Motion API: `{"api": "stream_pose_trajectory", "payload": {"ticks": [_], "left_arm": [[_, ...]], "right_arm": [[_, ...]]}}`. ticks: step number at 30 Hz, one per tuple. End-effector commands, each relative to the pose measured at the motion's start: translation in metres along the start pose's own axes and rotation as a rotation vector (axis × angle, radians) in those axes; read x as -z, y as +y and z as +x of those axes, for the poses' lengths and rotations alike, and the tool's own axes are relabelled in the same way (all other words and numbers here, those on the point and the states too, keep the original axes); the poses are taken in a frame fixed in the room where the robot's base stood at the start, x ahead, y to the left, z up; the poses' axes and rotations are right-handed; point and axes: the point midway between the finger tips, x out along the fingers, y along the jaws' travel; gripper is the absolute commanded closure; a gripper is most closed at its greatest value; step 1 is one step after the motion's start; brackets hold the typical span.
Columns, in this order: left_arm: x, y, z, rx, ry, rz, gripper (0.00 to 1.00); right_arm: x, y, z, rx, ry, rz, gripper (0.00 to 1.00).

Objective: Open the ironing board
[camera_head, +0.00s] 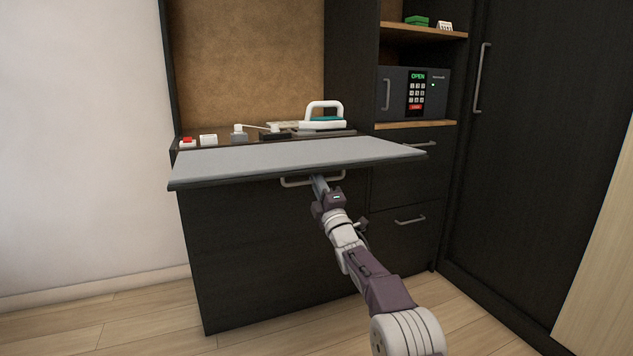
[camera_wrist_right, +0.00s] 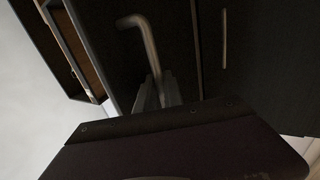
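The ironing board (camera_head: 300,155) is a flat grey panel in the head view. It juts out level from the front of the dark vanity cabinet, just below the counter top. A metal bar handle (camera_head: 292,183) shows under its front edge, and in the right wrist view the handle (camera_wrist_right: 146,40) runs down to my fingers. My right gripper (camera_head: 319,184) is at the handle's right part, under the board. Its fingers (camera_wrist_right: 158,92) look closed about the bar, partly hidden by the gripper body. My left gripper is not in view.
An iron (camera_head: 322,118) stands on the counter behind the board, with small boxes and a red-topped item (camera_head: 187,143) to its left. A safe (camera_head: 413,92) sits on a shelf at right. Drawers and a tall dark door (camera_head: 540,130) stand right. Floor at left is clear.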

Motion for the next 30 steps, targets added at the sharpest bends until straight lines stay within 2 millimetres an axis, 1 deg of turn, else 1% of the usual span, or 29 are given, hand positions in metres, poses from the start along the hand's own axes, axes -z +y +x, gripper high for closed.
{"api": "stream_pose_trajectory", "payload": {"ticks": [1,11,17,24,25,26,27,30], "left_arm": [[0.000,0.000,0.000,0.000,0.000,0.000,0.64],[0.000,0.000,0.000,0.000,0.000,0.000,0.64],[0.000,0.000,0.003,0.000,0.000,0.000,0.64],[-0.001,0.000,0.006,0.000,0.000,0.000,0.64],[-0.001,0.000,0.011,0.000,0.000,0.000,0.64],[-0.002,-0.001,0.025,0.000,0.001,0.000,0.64],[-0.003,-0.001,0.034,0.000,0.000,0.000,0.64],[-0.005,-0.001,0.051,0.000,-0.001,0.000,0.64]], "right_arm": [[-0.001,0.006,0.001,-0.011,0.000,-0.002,0.80],[-0.001,0.005,-0.001,-0.010,0.000,-0.001,0.80],[-0.001,0.006,-0.016,-0.011,0.000,0.000,0.80],[-0.001,0.004,-0.044,-0.008,-0.001,-0.001,0.80],[-0.001,0.001,-0.049,-0.007,-0.001,-0.001,0.80],[-0.001,-0.004,-0.056,-0.009,-0.001,-0.002,0.80],[-0.001,-0.006,-0.062,-0.008,-0.001,-0.002,0.80],[-0.001,-0.007,-0.074,-0.005,-0.001,-0.002,0.80]]}}
